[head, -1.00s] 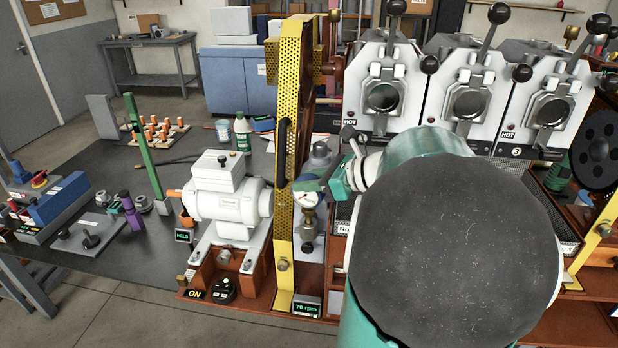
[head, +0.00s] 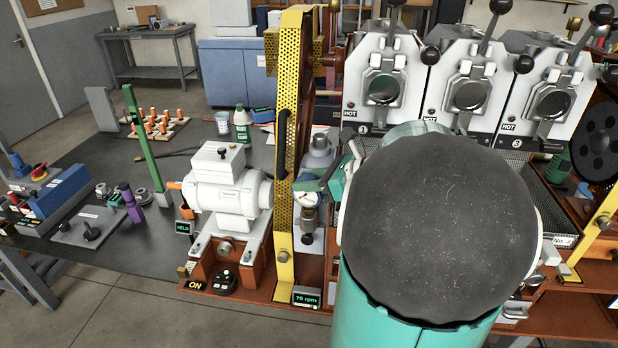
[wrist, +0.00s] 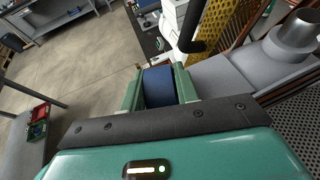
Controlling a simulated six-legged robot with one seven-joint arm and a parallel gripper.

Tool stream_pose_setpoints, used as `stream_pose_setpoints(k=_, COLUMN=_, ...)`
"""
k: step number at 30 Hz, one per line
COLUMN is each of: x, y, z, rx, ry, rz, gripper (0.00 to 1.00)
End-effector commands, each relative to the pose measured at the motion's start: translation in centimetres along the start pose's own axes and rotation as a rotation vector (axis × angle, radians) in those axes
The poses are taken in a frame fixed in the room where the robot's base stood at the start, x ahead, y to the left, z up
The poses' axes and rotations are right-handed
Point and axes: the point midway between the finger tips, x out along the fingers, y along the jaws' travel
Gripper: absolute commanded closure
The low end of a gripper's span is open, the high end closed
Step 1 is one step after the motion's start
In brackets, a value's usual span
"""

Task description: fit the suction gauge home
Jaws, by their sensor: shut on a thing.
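The suction gauge (head: 307,198), with a small white dial, stands upright just right of the yellow perforated guard (head: 284,215) in the head view. My gripper (head: 314,186) comes from the right with green fingers shut on it. In the wrist view a dark blue body (wrist: 158,86), seemingly the gauge's back or side, sits between my two green fingers (wrist: 158,92). A metal fitting (head: 309,217) shows directly below the dial. I cannot tell whether the gauge is seated in it or only above it. My large arm link hides much of the right.
A white motor (head: 222,190) stands left of the guard. A grey metal housing (head: 318,150) is close behind the gauge. Several white roaster heads marked HOT (head: 466,85) stand behind at right. A black handle (head: 282,130) sticks out from the guard. Open floor lies at front left.

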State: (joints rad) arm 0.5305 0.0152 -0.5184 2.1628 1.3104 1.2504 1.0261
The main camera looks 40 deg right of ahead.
Motion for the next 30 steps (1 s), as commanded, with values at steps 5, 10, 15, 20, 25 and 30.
stream_pose_setpoints(k=5, x=0.1, y=0.0, z=-0.4, rx=0.001, ry=0.0, rz=0.0, gripper=0.96)
stream_pose_setpoints(k=10, x=0.3, y=0.0, z=-0.8, rx=0.001, ry=0.0, rz=0.0, gripper=0.96)
stream_pose_setpoints(k=15, x=0.3, y=0.0, z=-0.7, rx=0.0, ry=0.0, rz=0.0, gripper=0.44)
stream_pose_setpoints(k=20, x=0.3, y=0.0, z=-0.7, rx=0.001, ry=0.0, rz=0.0, gripper=0.44)
stream_pose_setpoints(k=25, x=0.1, y=0.0, z=-0.8, rx=0.001, ry=0.0, rz=-0.001, gripper=0.44)
stream_pose_setpoints(k=30, x=-1.9, y=-0.1, z=-0.7, rx=0.0, ry=-0.001, rz=-0.003, gripper=0.44)
